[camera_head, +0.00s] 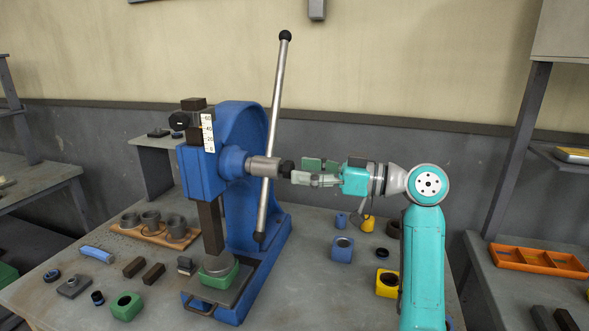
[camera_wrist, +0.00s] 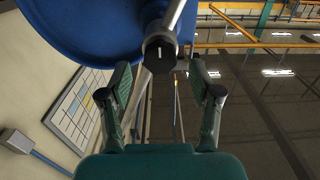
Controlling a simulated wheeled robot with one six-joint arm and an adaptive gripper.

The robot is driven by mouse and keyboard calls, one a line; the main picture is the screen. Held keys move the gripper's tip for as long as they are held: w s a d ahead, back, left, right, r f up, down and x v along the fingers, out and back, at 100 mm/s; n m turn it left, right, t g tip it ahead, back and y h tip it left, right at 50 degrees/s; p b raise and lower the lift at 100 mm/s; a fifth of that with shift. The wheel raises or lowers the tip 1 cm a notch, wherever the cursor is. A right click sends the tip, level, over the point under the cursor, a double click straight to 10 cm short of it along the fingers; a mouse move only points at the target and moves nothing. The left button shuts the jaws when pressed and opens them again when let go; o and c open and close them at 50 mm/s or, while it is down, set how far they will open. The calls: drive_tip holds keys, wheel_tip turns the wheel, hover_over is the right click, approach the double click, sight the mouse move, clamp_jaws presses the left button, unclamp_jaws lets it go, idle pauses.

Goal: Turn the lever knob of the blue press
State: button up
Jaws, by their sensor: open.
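The blue press (camera_head: 245,135) stands on the table, with its long steel lever (camera_head: 273,125) slanted nearly upright through a steel hub (camera_head: 263,167). A black knob (camera_head: 287,168) sits on the hub's right end. In the wrist view the dark knob (camera_wrist: 160,50) shows a white line and lies between the fingertips in the picture. My gripper (camera_head: 298,172) comes level from the right, open, its fingertips close to the knob. The wrist view shows my gripper (camera_wrist: 160,68) with both fingers apart and nothing held. Whether a finger touches the knob I cannot tell.
The lever has black balls at its top (camera_head: 285,35) and bottom (camera_head: 259,238). Blue (camera_head: 342,249) and yellow (camera_head: 387,284) blocks stand below my arm. A green block (camera_head: 126,306) and a wooden tray of grey cups (camera_head: 188,241) lie left of the press.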

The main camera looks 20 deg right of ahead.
sight(286, 170)
drive_tip(key=shift+x, duration=1.4)
drive_tip(key=c, duration=1.1)
drive_tip(key=shift+c, duration=0.2)
